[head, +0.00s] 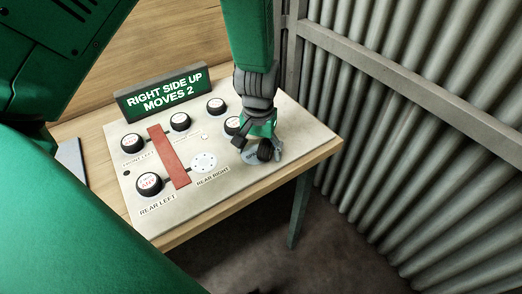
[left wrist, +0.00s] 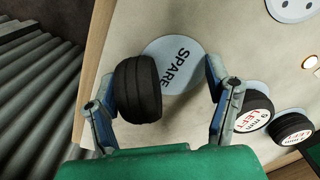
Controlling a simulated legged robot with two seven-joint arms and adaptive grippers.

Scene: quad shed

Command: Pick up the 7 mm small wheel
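A dark small wheel (left wrist: 138,88) with its tread toward the camera is at the SPARE disc (left wrist: 185,60) in the left wrist view. In the head view the wheel (head: 265,151) shows below my left gripper. No size label is visible on it, so I cannot tell whether it is the 7 mm one. My left gripper (left wrist: 160,105) is open around it. The wheel is close to the left-hand finger, with a clear gap to the right-hand finger. My left gripper (head: 260,147) also shows over the board's right end. My right gripper is not in view.
The pale board (head: 225,200) lies on a wooden table (head: 195,238). Several other wheels stand on it, including an ANY wheel (head: 149,183) and a 9 mm LEFT wheel (left wrist: 255,112). The REAR RIGHT disc (head: 204,162) is bare. A red bar (head: 169,157) crosses the board. A corrugated wall (head: 400,130) is at right.

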